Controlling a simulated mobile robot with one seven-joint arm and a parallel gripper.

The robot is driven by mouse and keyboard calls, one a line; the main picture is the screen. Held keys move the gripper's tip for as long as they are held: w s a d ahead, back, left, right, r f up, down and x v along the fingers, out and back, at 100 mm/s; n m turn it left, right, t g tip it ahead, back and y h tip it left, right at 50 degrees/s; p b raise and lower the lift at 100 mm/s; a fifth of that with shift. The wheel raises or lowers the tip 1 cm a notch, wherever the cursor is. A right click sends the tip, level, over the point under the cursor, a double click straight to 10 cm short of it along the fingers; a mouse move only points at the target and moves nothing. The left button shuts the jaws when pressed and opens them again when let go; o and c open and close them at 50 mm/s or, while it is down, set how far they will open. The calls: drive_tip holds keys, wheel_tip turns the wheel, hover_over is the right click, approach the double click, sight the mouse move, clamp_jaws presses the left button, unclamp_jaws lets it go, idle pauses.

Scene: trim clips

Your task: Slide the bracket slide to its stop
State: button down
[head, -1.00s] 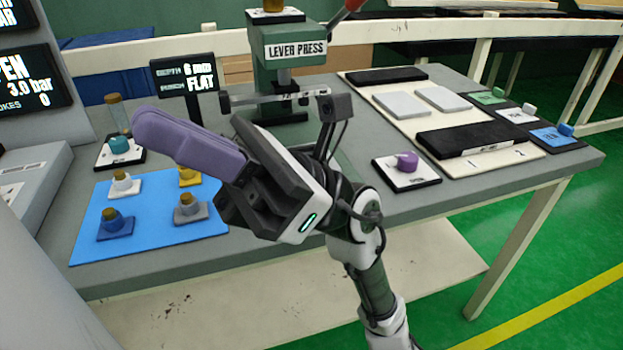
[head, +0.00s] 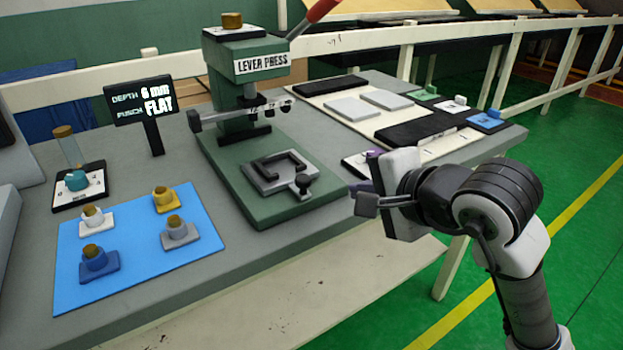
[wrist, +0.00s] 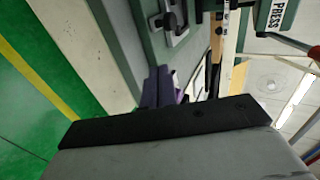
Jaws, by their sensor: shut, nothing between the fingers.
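The lever press (head: 237,75) stands on the bench with a green base. On the base lies a grey plate with a black C-shaped bracket and a black knob at its front corner, which looks like the bracket slide (head: 268,178). Its knob end also shows at the top of the wrist view (wrist: 171,22). I cannot tell from the frames where its stop is. My gripper's purple fingers (wrist: 158,80) are together and empty in the wrist view, apart from the slide. In the head view my wrist hides most of them, right of the press base.
A blue mat (head: 137,245) with several knobbed blocks lies at left. A sign (head: 140,102) reads 6 mm, FLAT. A ruled bar (head: 240,112) crosses the press above the base. A cream board (head: 345,108) with grey and black plates lies behind right.

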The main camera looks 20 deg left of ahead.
drive_tip(key=p, duration=0.1)
approach(317, 189)
drive_tip(key=x, duration=0.3)
drive_tip(key=shift+w+a, duration=0.25)
drive_tip(key=shift+a, duration=0.1)
drive_tip(key=w+a, duration=0.1)
drive_tip(key=w+a+p, duration=0.1)
drive_tip(key=a, duration=0.1)
drive_tip(key=shift+w+f, duration=0.15)
drive_tip(key=shift+f, duration=0.05)
drive_tip(key=shift+w+a+f+p, duration=0.15)
drive_tip(key=shift+w+a+p, duration=0.15)
drive_tip(key=shift+w+a, duration=0.05)
drive_tip(key=shift+w+a, duration=0.1)
drive_tip(key=w+a+b, duration=0.1)
drive_tip(key=w+a, duration=0.1)
drive_tip(key=a, duration=0.1)
drive_tip(key=w+a+b, duration=0.2)
drive_tip(key=w+a, duration=0.1)
drive_tip(key=w+a+b, duration=0.1)
drive_tip(key=w+a, duration=0.1)
drive_tip(key=a, duration=0.1)
drive_tip(key=shift+w+a+b, duration=0.3)
drive_tip(key=shift+a+b, duration=0.05)
drive_tip(key=shift+a, duration=0.05)
drive_tip(key=shift+d, duration=0.1)
